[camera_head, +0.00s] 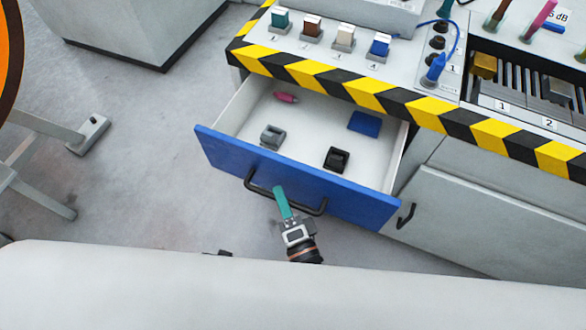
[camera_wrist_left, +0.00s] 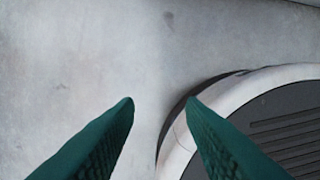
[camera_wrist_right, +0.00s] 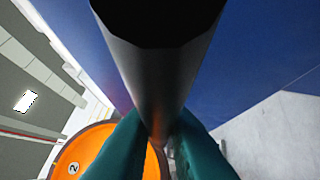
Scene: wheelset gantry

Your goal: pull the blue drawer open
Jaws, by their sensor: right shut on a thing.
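The blue drawer (camera_head: 222,154) stands pulled out from under the striped bench edge, its white inside showing. A black bar handle (camera_head: 262,190) runs across its front. My right gripper (camera_head: 281,197), with teal fingers, is at the handle in the head view. In the right wrist view its fingers (camera_wrist_right: 160,135) are shut on the dark handle bar (camera_wrist_right: 160,62), with the blue drawer front (camera_wrist_right: 265,45) behind. My left gripper (camera_wrist_left: 160,103) shows only in its own wrist view, fingers apart, empty, above the floor.
The drawer holds a grey block (camera_head: 272,137), a black block (camera_head: 337,159), a blue flat piece (camera_head: 365,124) and a pink piece (camera_head: 287,98). A grey cabinet door (camera_head: 480,220) is to the right.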

